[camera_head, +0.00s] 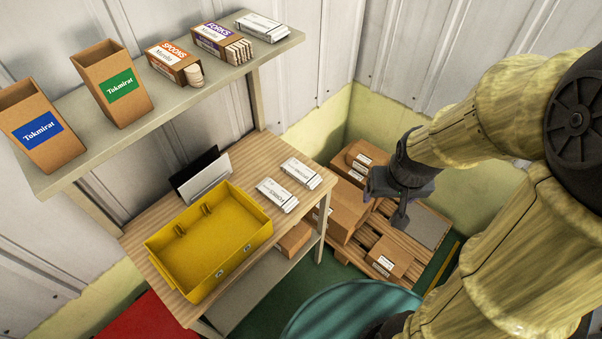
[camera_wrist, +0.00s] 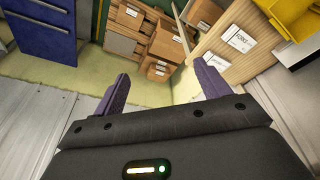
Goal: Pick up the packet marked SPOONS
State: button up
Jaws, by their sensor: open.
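The packet marked SPOONS (camera_head: 173,63) is a brown box with an orange and white label and wooden spoon ends showing at its right. It stands on the upper shelf in the head view, between the green-labelled Tokmirat box and the packet marked FORKS (camera_head: 222,43). My gripper (camera_head: 400,215) is to the right of the table, well apart from the shelf, above the cardboard boxes. In the wrist view my gripper (camera_wrist: 163,85) has its two fingers spread with nothing between them.
The upper shelf (camera_head: 75,158) also holds two Tokmirat boxes (camera_head: 120,85) and a white packet (camera_head: 262,27). The wooden table below holds a yellow bin (camera_head: 165,283) and two white packets (camera_head: 278,193). Cardboard boxes (camera_head: 388,257) sit on a pallet at the right.

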jog(key=w+f+n+t+y+b, duration=0.1)
jog(key=w+f+n+t+b, duration=0.25)
jog(key=w+f+b, duration=0.75)
jog(key=w+a+f+n+t+y+b, duration=0.1)
jog(key=w+a+f+n+y+b, duration=0.2)
jog(key=f+y+b, duration=0.1)
jog(key=w+a+f+n+t+y+b, duration=0.1)
jog(key=w+a+f+n+y+b, duration=0.2)
jog(key=f+y, duration=0.3)
notch_tip(320, 180, down, 2)
jog(key=shift+a+f+b, duration=0.2)
jog(key=shift+a+b, duration=0.05)
jog(key=shift+b, duration=0.1)
jog(key=shift+n, duration=0.25)
send_near(307, 175)
jog(key=x, duration=0.5)
jog(key=shift+w+a, duration=0.1)
jog(key=shift+w+a+f, duration=0.15)
jog(key=shift+w+a, duration=0.1)
jog(key=shift+w, duration=0.05)
